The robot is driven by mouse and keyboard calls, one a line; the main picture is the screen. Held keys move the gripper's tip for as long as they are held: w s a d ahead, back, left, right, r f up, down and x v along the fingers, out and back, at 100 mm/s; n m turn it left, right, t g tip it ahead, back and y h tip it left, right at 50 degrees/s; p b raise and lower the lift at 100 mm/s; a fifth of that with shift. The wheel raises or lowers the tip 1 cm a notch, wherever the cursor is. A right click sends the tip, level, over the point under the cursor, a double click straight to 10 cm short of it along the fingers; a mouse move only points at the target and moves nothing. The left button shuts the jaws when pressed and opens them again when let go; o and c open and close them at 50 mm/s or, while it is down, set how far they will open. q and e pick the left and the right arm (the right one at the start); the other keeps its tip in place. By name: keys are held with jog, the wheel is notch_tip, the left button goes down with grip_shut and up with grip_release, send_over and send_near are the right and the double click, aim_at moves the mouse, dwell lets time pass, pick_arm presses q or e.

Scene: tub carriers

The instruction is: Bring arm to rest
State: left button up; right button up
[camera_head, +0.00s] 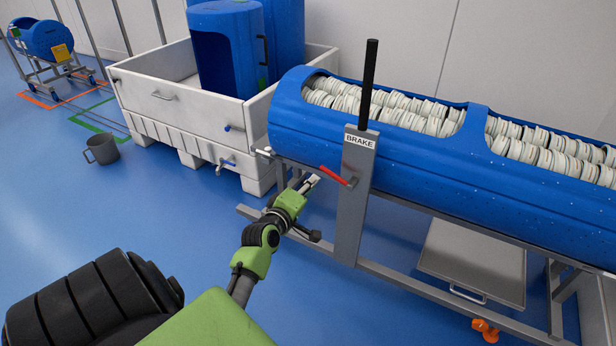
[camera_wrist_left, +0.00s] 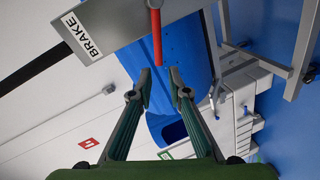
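My left arm (camera_head: 262,236) reaches forward from the lower left in the head view. Its gripper (camera_head: 313,181) is just left of the red brake lever (camera_head: 337,177) on the grey post labelled BRAKE (camera_head: 352,205). In the left wrist view the two fingers of my left gripper (camera_wrist_left: 161,88) are apart with nothing between them. The red lever (camera_wrist_left: 157,38) hangs ahead of the fingertips there, apart from them. My right gripper is not in view.
The blue tub (camera_head: 400,160) full of pale discs lies on a metal frame right of the arm. A white crate (camera_head: 185,112) with a blue drum (camera_head: 222,60) stands behind. A grey bucket (camera_head: 102,150) is at left. Blue floor (camera_head: 195,215) is clear left of the arm.

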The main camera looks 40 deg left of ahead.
pick_arm(q)
jog(key=shift+s+d+r, duration=0.15)
jog(key=shift+s+d, duration=0.05)
jog(key=shift+s, duration=0.5)
